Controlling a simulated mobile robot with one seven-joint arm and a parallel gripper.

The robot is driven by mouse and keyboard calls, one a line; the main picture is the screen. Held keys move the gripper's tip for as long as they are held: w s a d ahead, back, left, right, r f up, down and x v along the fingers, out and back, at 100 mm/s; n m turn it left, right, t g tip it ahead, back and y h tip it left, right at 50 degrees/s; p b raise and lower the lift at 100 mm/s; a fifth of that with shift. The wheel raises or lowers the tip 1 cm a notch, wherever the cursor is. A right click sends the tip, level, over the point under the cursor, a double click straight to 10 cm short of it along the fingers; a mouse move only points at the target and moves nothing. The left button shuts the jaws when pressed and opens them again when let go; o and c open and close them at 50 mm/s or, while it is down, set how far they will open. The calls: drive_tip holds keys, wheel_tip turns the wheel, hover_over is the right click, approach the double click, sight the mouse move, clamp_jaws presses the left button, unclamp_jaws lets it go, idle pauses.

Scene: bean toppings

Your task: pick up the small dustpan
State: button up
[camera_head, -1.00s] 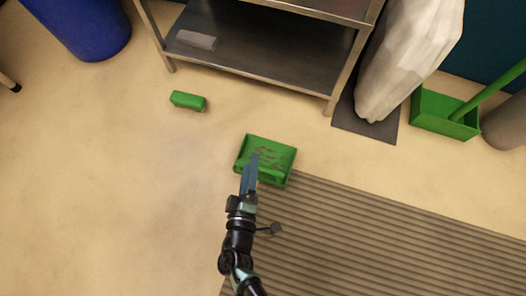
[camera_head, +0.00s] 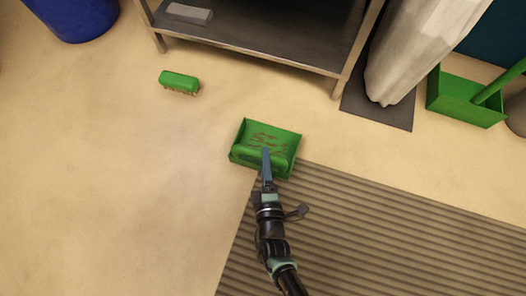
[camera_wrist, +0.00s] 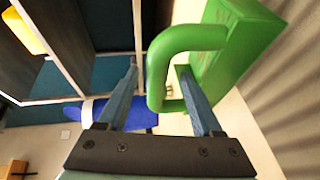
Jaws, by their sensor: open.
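The small green dustpan (camera_head: 268,137) lies on the floor at the upper left corner of the ribbed mat, with brown bits scattered on its pan. My gripper (camera_head: 266,152) is over its near side, where the handle is. In the wrist view the dustpan (camera_wrist: 236,42) is at upper right, with its looped handle reaching left. My gripper (camera_wrist: 158,68) is open there. The handle's end bar is between the two fingers. The right finger shows within the loop and the left finger is outside it, with a gap to the bar.
A green brush (camera_head: 179,81) lies on the floor at upper left. A metal shelf (camera_head: 270,45), a white sack (camera_head: 415,50) and a larger long-handled green dustpan (camera_head: 462,100) stand behind. A blue bin (camera_head: 75,15) is far left. The ribbed mat (camera_head: 370,230) is flat; the left floor is clear.

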drive_tip(key=w+b, duration=0.2)
drive_tip(key=w, duration=0.3)
drive_tip(key=shift+w+a+f+b, duration=0.1)
drive_tip(key=shift+a+f+b, duration=0.2)
drive_tip(key=shift+b, duration=0.1)
clamp_jaws()
idle(1.0)
